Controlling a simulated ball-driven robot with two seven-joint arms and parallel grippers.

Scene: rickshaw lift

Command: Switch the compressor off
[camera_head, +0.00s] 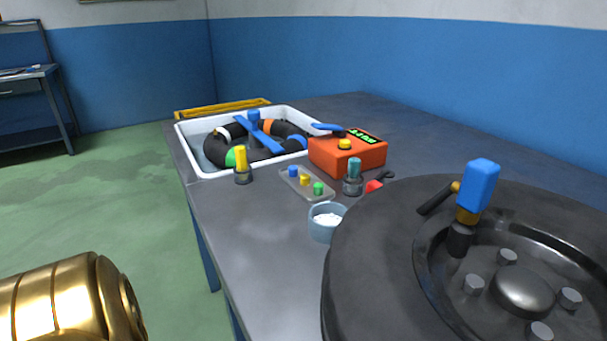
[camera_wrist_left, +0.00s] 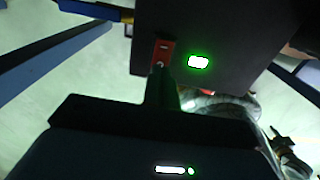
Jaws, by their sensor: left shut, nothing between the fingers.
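In the left wrist view a dark box, apparently the compressor (camera_wrist_left: 225,30), has a red rocker switch (camera_wrist_left: 165,48) with white marks and a lit green lamp (camera_wrist_left: 198,62) beside it. My left gripper (camera_wrist_left: 161,76) is shut and empty. Its fingertips are right at the lower end of the switch and cover part of it. I cannot tell whether they touch it. In the head view neither gripper shows.
The bench (camera_head: 260,240) bears a large black wheel (camera_head: 375,225), a white tub (camera_head: 193,160) with an inner tube, an orange box (camera_head: 330,157) with a green display, a small parts tray (camera_head: 304,192) and a cup (camera_head: 322,229). Green floor (camera_head: 90,200) lies clear at left.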

